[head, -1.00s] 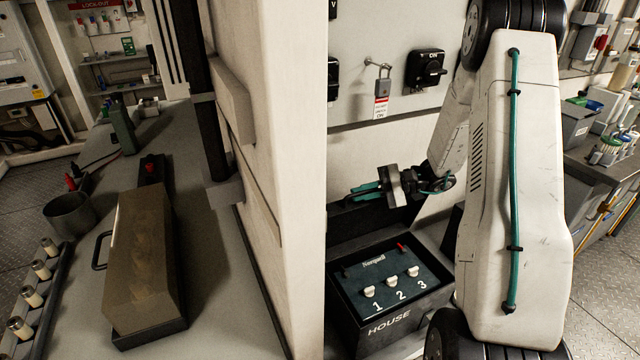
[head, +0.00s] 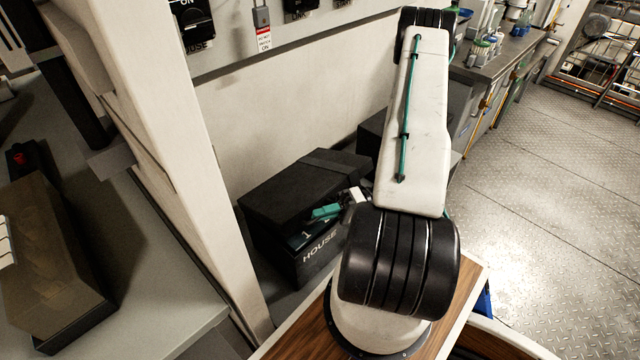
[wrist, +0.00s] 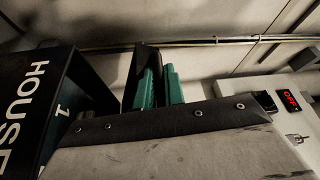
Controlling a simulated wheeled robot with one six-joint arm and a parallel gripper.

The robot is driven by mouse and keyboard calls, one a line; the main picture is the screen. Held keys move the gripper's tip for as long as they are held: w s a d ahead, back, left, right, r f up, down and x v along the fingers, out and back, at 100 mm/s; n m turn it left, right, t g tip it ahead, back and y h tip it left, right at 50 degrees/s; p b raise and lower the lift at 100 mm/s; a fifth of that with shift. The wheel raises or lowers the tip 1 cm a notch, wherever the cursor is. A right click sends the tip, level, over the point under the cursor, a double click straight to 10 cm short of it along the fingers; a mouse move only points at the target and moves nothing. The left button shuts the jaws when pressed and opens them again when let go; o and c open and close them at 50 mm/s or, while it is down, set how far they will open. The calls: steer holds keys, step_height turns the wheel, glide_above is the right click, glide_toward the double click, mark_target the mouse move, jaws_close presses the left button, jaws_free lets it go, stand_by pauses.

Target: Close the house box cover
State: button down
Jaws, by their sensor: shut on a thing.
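The house box (head: 292,262) is a black box with "HOUSE" on its front, at the middle of the head view. Its black cover (head: 300,187) is tilted low over the box, with a gap at the front, and hides most of the switch panel. My gripper (head: 326,212), with teal fingers, is at the cover's front edge and shut on it. In the wrist view the box (wrist: 40,110) is at the left. The teal fingers of my gripper (wrist: 160,88) are at a dark slab, which looks like the cover (wrist: 146,62). The exact grip is partly hidden.
A pale upright post (head: 160,150) stands left of the box. A grey bench (head: 165,300) with a brown-topped block (head: 40,250) is farther left. A padlock with a tag (head: 263,35) hangs on the wall above. The floor at right is clear.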

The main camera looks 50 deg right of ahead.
step_height(320, 180, down, 11)
steer(key=s+n+y, duration=0.1)
steer(key=s+n, duration=0.1)
steer(key=n, duration=0.1)
steer(key=shift+s, duration=0.35)
steer(key=c, duration=1.8)
jaws_free()
steer(key=shift+f, duration=0.1)
steer(key=shift+o, duration=0.2)
steer(key=v, duration=0.7)
steer(key=shift+d, duration=0.35)
steer(key=shift+s, duration=0.1)
